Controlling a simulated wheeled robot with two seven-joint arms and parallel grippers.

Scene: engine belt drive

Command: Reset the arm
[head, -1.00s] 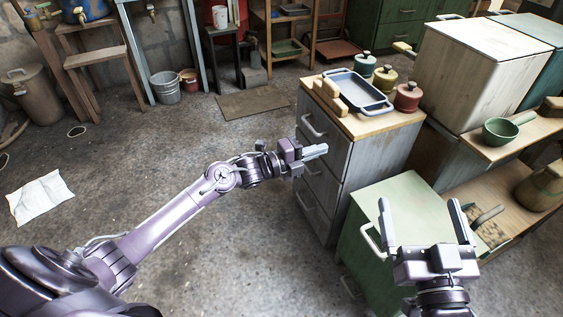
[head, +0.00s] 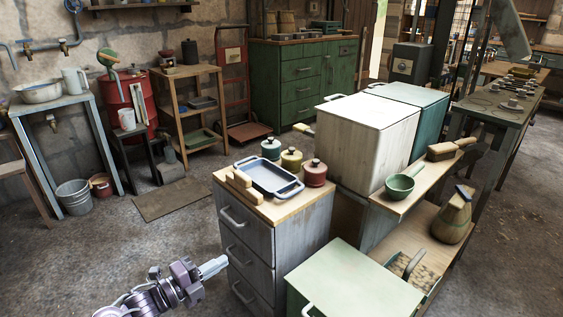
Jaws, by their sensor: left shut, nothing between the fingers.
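My left gripper (head: 214,267) shows at the bottom left of the head view. Its fingers are shut with nothing between them. It points right, close to the front of the grey drawer cabinet (head: 258,245), and I cannot tell whether it touches. Only the wrist end of my left arm (head: 150,297) shows; the rest is below the frame. My right gripper and arm are out of view.
A blue tray (head: 269,179), wooden blocks (head: 243,187) and lidded jars (head: 291,161) stand on the cabinet. A pale green cabinet (head: 350,285) is at the bottom. A white chest (head: 368,140) stands behind. Open floor (head: 110,255) lies to the left.

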